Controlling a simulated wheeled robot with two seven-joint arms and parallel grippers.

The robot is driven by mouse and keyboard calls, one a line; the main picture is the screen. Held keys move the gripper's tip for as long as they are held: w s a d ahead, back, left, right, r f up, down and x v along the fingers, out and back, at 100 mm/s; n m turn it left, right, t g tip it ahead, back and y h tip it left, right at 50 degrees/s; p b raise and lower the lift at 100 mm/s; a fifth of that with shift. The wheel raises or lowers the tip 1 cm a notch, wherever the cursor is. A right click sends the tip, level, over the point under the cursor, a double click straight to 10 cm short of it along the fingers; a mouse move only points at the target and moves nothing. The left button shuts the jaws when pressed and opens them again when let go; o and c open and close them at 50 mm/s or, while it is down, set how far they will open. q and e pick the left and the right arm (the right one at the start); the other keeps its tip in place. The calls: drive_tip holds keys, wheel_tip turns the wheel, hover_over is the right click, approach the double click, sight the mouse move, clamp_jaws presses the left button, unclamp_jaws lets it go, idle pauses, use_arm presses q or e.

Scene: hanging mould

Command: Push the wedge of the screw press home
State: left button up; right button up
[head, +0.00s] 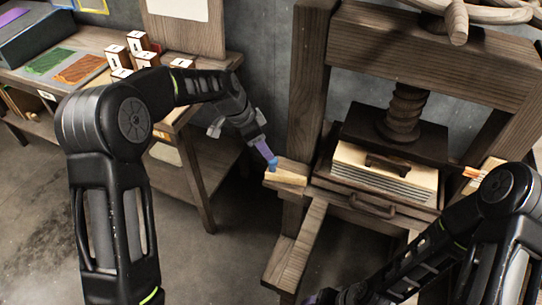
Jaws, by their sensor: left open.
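The screw press (437,50) stands at the right, a dark timber frame with a wooden screw above a dark pressing plate. A small pale wooden wedge (289,178) lies on a ledge at the left post of the press. My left gripper (271,163) points down with its blue tips just above and behind the wedge. It is open; I cannot tell whether a tip touches the wedge. My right gripper (325,297) is low at the bottom edge, mostly cut off, and its jaws cannot be made out.
Under the plate sits a pale layered stack (385,175) with a dark handle. A small orange-tipped item (471,173) lies at the press's right side. A workbench (90,38) at the left carries white-faced blocks (138,42) and coloured sheets. Floor shows between bench and press.

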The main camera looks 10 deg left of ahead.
use_arm(q)
drive_tip(key=x, duration=0.6)
drive_tip(key=shift+w+d+f+p, duration=0.1)
drive_tip(key=shift+f+p, duration=0.2)
drive_tip(key=shift+f, duration=0.05)
drive_tip(key=shift+c, duration=0.4)
clamp_jaws()
idle(0.7)
